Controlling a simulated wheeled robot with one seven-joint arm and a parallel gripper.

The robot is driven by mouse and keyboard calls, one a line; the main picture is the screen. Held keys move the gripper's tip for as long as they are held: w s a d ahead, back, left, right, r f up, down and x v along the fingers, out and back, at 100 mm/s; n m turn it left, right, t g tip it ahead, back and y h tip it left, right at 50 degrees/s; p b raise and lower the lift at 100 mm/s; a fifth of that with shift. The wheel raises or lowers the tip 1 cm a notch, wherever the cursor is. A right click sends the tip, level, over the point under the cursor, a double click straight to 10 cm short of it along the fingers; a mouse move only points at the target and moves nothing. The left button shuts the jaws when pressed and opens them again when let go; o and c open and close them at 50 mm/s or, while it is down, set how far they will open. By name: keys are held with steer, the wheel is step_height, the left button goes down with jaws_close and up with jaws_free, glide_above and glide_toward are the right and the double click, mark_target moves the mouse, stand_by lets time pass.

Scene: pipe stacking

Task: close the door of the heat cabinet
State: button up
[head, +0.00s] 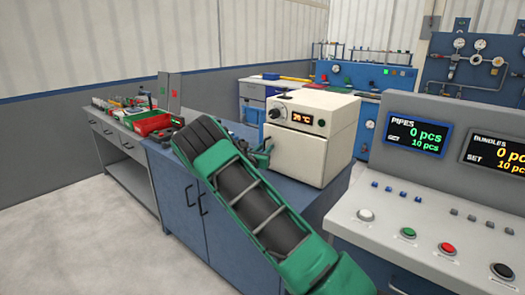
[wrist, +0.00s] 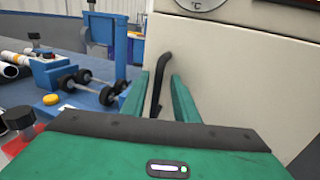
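The heat cabinet (head: 328,155) is a cream box on the blue bench, with a knob and a lit temperature display on its front. In the wrist view its cream front (wrist: 235,65) fills the right side. A black curved door handle (wrist: 163,72) stands out from this panel. My gripper (wrist: 160,75) is open, with one green finger on each side of the handle and visible gaps beside it. How far the door stands open cannot be told.
A blue fixture with black rollers (wrist: 85,76) stands left of my gripper, with pipes (wrist: 14,62) beyond it. A red bin (head: 150,123) is further left on the bench. A control console (head: 430,215) stands at the right.

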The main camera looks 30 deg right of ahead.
steer(key=v, duration=1)
steer(key=shift+w+a, duration=0.25)
steer(key=shift+a, duration=0.1)
